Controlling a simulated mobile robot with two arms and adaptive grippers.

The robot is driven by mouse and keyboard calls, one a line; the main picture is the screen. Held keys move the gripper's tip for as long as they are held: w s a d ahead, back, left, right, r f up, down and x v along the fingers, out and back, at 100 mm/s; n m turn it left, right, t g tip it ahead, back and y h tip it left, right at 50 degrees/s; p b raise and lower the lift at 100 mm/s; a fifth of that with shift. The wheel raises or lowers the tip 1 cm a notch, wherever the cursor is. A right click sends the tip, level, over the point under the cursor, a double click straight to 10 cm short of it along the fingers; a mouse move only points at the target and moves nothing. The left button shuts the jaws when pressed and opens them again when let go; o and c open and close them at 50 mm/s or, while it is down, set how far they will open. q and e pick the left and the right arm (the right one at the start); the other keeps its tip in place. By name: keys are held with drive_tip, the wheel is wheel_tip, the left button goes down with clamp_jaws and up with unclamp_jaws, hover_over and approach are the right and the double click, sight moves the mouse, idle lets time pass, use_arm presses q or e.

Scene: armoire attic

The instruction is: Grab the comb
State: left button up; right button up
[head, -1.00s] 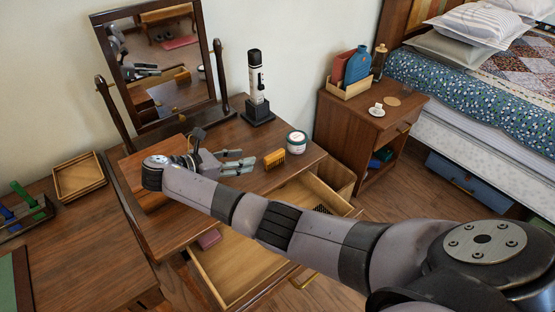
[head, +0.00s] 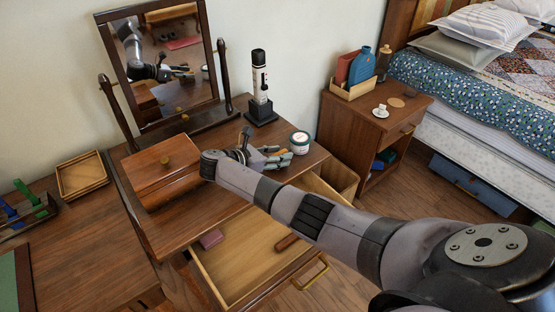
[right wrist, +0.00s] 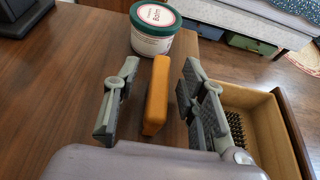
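The comb (right wrist: 157,95) is orange-yellow and stands on edge on the dressing table (head: 176,227). In the right wrist view it lies between the two fingers of my right gripper (right wrist: 165,100), with a visible gap on each side. The gripper is open around it. In the head view my right gripper (head: 279,159) is low over the table's right part, and the fingers hide most of the comb. My left gripper is not in view.
A white balm jar with a green lid (head: 300,142) stands just beyond the comb. A wooden box (head: 162,180) sits left of my gripper. A black-and-white device (head: 259,85) stands behind. The front drawer (head: 235,262) is open, with a pink item (head: 211,238) inside.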

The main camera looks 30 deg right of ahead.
drive_tip(key=shift+c, duration=0.5)
clamp_jaws()
drive_tip(key=shift+r, duration=0.15)
